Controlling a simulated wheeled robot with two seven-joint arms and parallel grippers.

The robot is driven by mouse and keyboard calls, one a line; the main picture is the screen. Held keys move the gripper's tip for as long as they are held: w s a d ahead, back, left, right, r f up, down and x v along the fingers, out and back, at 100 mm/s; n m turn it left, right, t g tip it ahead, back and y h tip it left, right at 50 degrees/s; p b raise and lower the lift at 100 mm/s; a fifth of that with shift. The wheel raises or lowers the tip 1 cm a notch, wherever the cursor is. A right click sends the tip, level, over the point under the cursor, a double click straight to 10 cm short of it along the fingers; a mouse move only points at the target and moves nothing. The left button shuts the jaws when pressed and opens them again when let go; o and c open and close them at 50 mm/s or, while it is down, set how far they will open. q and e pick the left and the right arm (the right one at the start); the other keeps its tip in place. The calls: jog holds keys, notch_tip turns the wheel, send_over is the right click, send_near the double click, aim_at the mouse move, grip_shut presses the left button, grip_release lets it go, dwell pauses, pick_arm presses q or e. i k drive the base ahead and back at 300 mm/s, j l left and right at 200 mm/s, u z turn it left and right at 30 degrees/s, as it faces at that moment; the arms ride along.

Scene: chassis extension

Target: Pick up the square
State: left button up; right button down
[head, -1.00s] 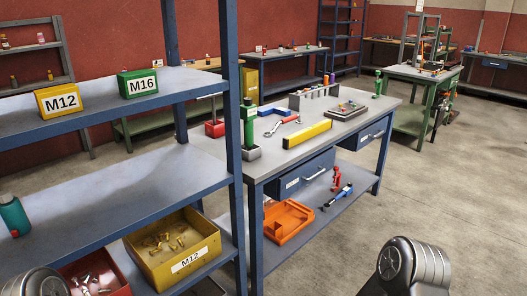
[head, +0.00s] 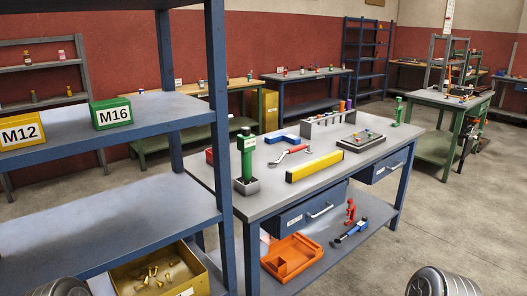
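A blue L-shaped piece (head: 283,137), which looks like the square, lies flat on the grey top of the workbench (head: 240,202), toward its back left. A red-and-silver wrench (head: 290,154) lies just in front of it, and a yellow bar (head: 314,167) lies nearer the front edge. Neither gripper is in view. Only rounded parts of my arms show at the bottom edge, low and well short of the bench top.
A blue shelf rack (head: 221,150) stands at the near left, its post beside the bench. A green tool (head: 246,158) stands upright at the bench's left end. A tool rack (head: 328,120) and a grey tray (head: 361,141) are farther right. Floor is clear at right.

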aim_at(272, 139)
jog(key=i+l, duration=0.3)
jog(key=l, duration=0.15)
jog(key=i+l, duration=0.25)
jog(key=l, duration=0.25)
jog(key=i+l, duration=0.3)
jog(key=l, duration=0.15)
jog(key=i+l, duration=0.3)
jog(key=l, duration=0.15)
jog(key=i+l, duration=0.3)
jog(key=l, duration=0.2)
jog(key=i+l, duration=0.25)
jog(key=l, duration=0.2)
jog(key=i+l, duration=0.15)
jog(key=l, duration=0.25)
jog(key=i+l, duration=0.1)
jog(key=l, duration=0.35)
jog(key=i+l, duration=0.15)
jog(key=l, duration=0.25)
jog(key=i+l, duration=0.15)
jog(key=l, duration=0.3)
